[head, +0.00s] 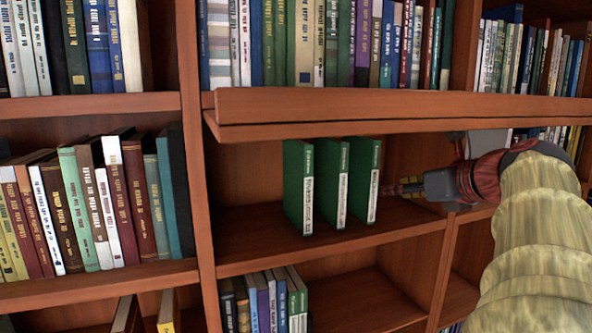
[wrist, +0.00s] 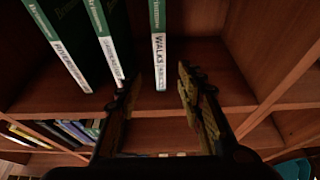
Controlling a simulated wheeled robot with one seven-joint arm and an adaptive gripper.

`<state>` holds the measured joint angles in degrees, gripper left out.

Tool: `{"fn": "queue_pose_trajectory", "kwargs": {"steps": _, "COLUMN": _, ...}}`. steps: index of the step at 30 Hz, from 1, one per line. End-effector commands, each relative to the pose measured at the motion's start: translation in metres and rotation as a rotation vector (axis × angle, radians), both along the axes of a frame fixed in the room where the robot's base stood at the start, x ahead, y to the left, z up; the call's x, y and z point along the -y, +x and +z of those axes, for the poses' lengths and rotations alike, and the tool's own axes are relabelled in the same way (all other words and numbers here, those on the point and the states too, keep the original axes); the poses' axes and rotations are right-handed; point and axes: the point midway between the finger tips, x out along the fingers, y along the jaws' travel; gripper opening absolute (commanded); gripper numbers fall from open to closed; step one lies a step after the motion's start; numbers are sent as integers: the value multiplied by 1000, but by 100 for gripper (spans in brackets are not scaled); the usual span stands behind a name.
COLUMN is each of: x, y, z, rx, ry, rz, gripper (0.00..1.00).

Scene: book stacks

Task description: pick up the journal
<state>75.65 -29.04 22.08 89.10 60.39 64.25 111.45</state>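Three alike green volumes with white spine labels stand upright and apart on the middle shelf: left (head: 298,185), middle (head: 329,182) and right (head: 360,180). Nothing visible tells which is the journal. In the wrist view, the right volume (wrist: 158,45) has a label starting "WALKS", and the middle (wrist: 108,40) and left (wrist: 65,45) ones stand left of it. My gripper (wrist: 157,78) is open and empty, its fingers either side of the right volume's lower spine in that view. In the head view my gripper (head: 388,189) is just right of that volume. Contact is unclear.
A shelf board (head: 400,105) overhangs the volumes closely, with a packed row of books above. A wooden upright (head: 197,150) bounds the left side. The shelf right of the volumes is bare except for my gripper. More books (head: 265,305) stand on the shelf below.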

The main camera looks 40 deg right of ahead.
Motion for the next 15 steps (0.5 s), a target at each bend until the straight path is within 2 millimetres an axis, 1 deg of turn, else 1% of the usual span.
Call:
{"fn": "queue_pose_trajectory", "kwargs": {"steps": 1, "x": 1, "y": 9, "z": -1, "rx": 0, "ry": 2, "rz": 7, "gripper": 38}}
{"fn": "queue_pose_trajectory", "kwargs": {"steps": 9, "x": 16, "y": 59, "z": -1, "rx": -3, "ry": 0, "rz": 8, "gripper": 38}}
{"fn": "queue_pose_trajectory", "kwargs": {"steps": 15, "x": 27, "y": 91, "z": -1, "rx": -3, "ry": 0, "rz": 6, "gripper": 38}}
